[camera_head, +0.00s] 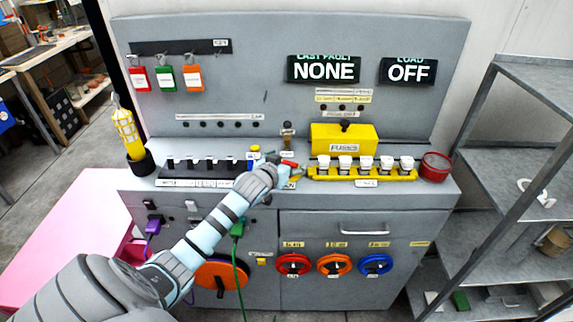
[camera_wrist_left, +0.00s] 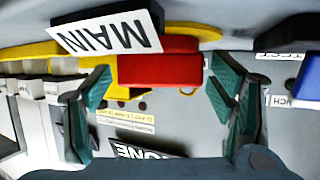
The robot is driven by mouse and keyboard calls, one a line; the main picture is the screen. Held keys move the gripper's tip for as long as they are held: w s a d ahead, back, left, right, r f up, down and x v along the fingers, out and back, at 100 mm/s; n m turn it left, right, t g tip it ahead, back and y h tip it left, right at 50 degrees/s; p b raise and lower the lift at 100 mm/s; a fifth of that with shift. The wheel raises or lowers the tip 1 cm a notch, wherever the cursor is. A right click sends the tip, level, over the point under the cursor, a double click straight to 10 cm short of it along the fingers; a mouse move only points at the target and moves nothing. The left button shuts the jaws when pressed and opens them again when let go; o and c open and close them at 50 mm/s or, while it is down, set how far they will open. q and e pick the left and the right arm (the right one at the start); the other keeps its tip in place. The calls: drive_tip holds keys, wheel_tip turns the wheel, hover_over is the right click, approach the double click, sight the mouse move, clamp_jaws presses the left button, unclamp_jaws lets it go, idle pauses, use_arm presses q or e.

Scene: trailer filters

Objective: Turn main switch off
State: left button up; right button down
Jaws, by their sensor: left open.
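The main switch shows in the left wrist view as a red block-shaped handle (camera_wrist_left: 160,70) on a yellow part, next to a white plate reading MAIN (camera_wrist_left: 110,34). In the head view the red handle (camera_head: 289,163) is partly hidden by my left gripper (camera_head: 279,168), which is over the bench top in front of it. In the left wrist view my left gripper (camera_wrist_left: 162,84) is open, with one green-padded finger on either side of the red handle. I cannot tell whether a finger touches it. My right gripper is in neither view.
A row of black switches (camera_head: 205,163) is left of the gripper. A yellow fuse rack (camera_head: 345,176) with white fuses and a yellow box (camera_head: 343,137) are to the right. The back panel shows a fault sign NONE (camera_head: 324,70) and a load sign OFF (camera_head: 408,71).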

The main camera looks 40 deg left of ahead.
use_arm(q)
drive_tip(key=shift+c, duration=0.6)
drive_tip(key=c, duration=1)
drive_tip(key=shift+d+r+n+g+y+p, duration=0.1)
drive_tip(key=shift+r+n+g+y+p, duration=0.15)
drive_tip(key=shift+n+y+p, duration=0.45)
drive_tip(key=shift+c, duration=0.2)
drive_tip(key=shift+f+n+g+y+p, duration=0.15)
drive_tip(key=shift+n+g+y+p, duration=0.15)
drive_tip(key=shift+n+g+y, duration=0.15)
drive_tip(key=shift+f+n+g+y+b, duration=0.2)
drive_tip(key=shift+n+g+y+b, duration=0.3)
drive_tip(key=shift+n+y, duration=0.45)
drive_tip(key=shift+r, duration=0.1)
drive_tip(key=o, duration=1.2)
drive_tip(key=shift+c, duration=0.2)
drive_tip(key=shift+y, duration=0.3)
